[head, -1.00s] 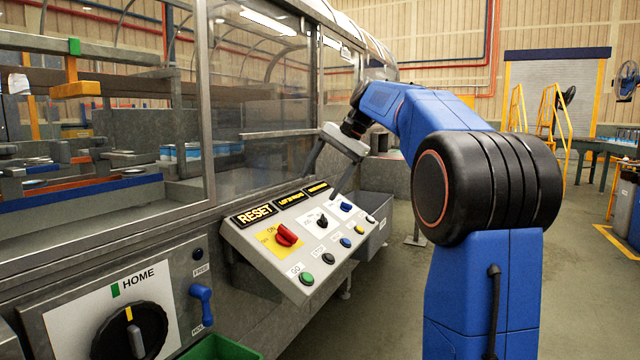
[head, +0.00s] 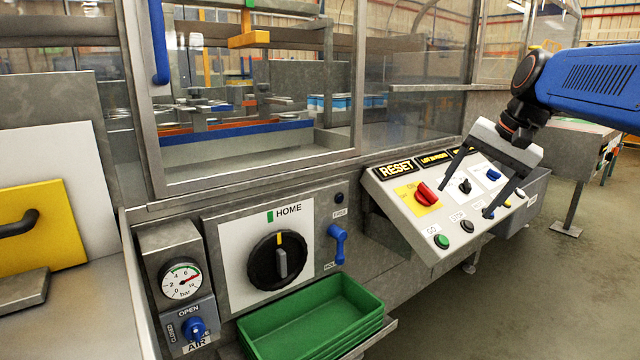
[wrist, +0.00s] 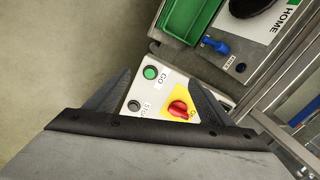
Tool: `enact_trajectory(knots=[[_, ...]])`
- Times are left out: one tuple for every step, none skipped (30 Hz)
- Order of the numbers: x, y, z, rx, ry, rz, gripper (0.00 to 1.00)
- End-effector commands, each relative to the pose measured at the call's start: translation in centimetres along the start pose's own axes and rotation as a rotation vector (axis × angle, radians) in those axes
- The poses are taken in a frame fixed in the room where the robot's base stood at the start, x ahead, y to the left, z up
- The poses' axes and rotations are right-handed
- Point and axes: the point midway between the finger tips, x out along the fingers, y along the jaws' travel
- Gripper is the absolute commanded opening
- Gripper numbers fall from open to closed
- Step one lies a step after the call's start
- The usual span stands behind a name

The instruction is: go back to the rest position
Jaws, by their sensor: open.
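My gripper (head: 466,186) is open and empty at the right in the head view, with its two dark fingers spread over the sloped control panel (head: 408,222). In the wrist view my gripper (wrist: 160,100) shows a finger on each side of the green GO button (wrist: 150,72), the dark STOP button (wrist: 134,105) and the red switch (wrist: 178,108) on its yellow plate. I cannot tell whether the fingertips touch the panel. My blue arm reaches in from the right edge.
A HOME dial (head: 277,261) with a blue lever (head: 338,243) is left of the panel. A pressure gauge (head: 181,280) and blue air valve (head: 194,328) are further left. Green trays (head: 312,312) jut out below. A glazed enclosure stands behind.

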Motion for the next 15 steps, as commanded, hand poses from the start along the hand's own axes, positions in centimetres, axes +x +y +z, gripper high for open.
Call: enact_trajectory(knots=[[0.5, 0.8, 1.9, -0.033, 0.009, 0.01, 0.75], [0.9, 1.3, 2.8, -0.055, 0.014, 0.019, 0.75], [1.3, 2.0, 4.1, -0.082, 0.023, 0.028, 0.75], [1.7, 2.5, 5.0, -0.104, 0.028, 0.036, 0.75], [2.1, 3.1, 5.9, -0.125, 0.034, 0.044, 0.75], [2.6, 3.8, 7.2, -0.155, 0.041, 0.053, 0.75], [3.0, 4.5, 8.1, -0.176, 0.047, 0.061, 0.75], [3.5, 5.1, 8.9, -0.199, 0.053, 0.069, 0.75], [4.1, 5.9, 10.2, -0.229, 0.059, 0.078, 0.75], [4.5, 6.5, 11.0, -0.252, 0.065, 0.085, 0.75], [5.0, 7.2, 11.9, -0.275, 0.07, 0.093, 0.75], [5.6, 8.1, 13.0, -0.306, 0.078, 0.102, 0.75], [6.1, 8.8, 13.9, -0.33, 0.082, 0.11, 0.75], [6.6, 9.5, 14.7, -0.353, 0.087, 0.116, 0.75], [7.3, 10.4, 15.8, -0.386, 0.094, 0.126, 0.75]])
